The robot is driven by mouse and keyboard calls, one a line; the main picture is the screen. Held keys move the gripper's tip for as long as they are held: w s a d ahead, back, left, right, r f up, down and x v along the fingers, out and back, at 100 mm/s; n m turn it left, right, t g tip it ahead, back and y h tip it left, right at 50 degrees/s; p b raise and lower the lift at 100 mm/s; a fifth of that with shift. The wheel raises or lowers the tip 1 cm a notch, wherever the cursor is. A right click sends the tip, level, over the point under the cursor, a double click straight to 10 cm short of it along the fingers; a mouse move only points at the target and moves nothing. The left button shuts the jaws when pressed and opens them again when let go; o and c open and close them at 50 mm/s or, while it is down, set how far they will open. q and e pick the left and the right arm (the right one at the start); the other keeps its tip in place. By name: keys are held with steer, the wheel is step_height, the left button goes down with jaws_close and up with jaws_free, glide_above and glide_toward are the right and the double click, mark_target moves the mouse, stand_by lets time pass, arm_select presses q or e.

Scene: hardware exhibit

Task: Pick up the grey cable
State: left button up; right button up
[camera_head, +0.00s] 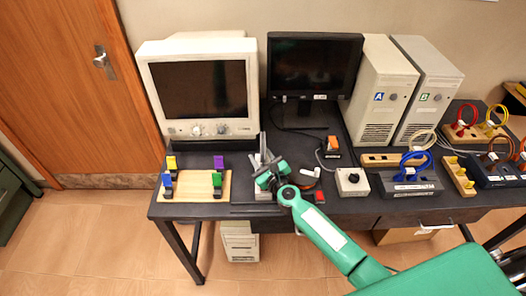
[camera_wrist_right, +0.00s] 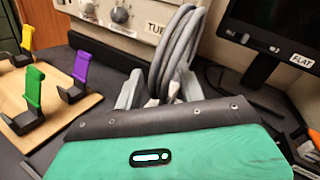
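The grey cable (camera_wrist_right: 176,50) is a tall upright coil of several loops, with pale ends low down, in the right wrist view. In the head view it is a small grey shape (camera_head: 263,146) in front of the gap between the two monitors, largely hidden by my gripper. My right gripper (camera_head: 264,165) is at the cable, above the front of the desk. Its grey fingers (camera_wrist_right: 158,88) stand on both sides of the coil's lower part. Whether they press on it cannot be told. My left gripper is not in view.
A wooden board (camera_head: 205,190) with coloured hooks lies left on the dark desk. A CRT monitor (camera_head: 203,88) and a flat monitor (camera_head: 314,66) stand behind. A grey box with a knob (camera_head: 352,182) and a blue cable (camera_head: 414,165) are to the right.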

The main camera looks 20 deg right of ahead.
jaws_close()
steer(key=shift+r, duration=0.1)
